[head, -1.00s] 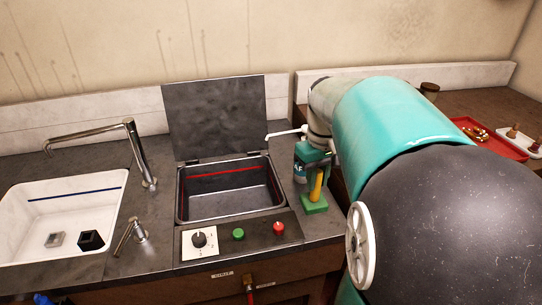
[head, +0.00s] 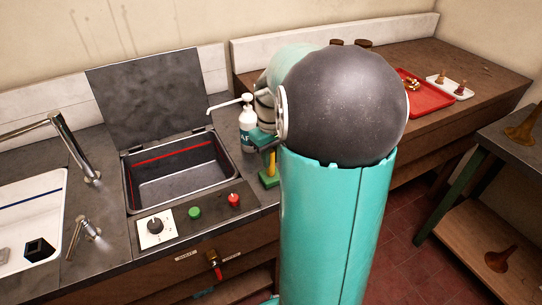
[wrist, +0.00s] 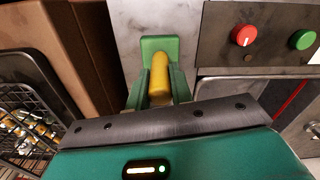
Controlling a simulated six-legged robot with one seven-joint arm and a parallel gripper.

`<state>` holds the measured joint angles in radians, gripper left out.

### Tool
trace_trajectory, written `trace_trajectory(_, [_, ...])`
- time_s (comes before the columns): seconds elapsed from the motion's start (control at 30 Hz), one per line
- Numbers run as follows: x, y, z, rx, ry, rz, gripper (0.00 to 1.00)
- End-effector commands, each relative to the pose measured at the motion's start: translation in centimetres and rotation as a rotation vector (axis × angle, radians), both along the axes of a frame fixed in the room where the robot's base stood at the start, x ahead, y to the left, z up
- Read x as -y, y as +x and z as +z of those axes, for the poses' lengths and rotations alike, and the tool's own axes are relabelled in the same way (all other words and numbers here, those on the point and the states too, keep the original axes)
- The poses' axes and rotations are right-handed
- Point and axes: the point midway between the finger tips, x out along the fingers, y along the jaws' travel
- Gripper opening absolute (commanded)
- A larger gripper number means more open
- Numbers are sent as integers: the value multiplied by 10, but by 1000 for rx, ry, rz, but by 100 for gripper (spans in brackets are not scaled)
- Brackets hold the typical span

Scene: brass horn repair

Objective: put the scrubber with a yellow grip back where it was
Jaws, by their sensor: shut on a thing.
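The scrubber has a yellow grip standing up from a green block. In the head view the green block (head: 269,179) is on or just above the dark counter, right of the red button; I cannot tell if it touches. My gripper (head: 266,150) is above it, partly hidden by my arm. In the wrist view my gripper (wrist: 158,88) is shut on the yellow grip (wrist: 160,72), a green finger on each side. The green block (wrist: 160,45) shows beyond the fingers, against the grey counter.
A white pump bottle (head: 247,118) stands close behind my gripper. Left are an open-lidded tank (head: 178,200), a red button (head: 234,199) and a white sink (head: 22,195). A red tray (head: 420,94) lies far right. A wire basket (wrist: 45,110) is at left in the wrist view.

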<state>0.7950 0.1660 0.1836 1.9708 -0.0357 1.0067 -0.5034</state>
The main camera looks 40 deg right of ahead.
Motion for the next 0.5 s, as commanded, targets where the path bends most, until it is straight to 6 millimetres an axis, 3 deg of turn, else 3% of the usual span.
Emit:
trace_trajectory(0.1, [0,0,-3,0,0,0,0])
trace_trajectory(0.13, [0,0,-3,0,0,0,26])
trace_trajectory(0.23, [0,0,-3,0,0,0,44])
trace_trajectory(0.5, [0,0,-2,0,0,0,44])
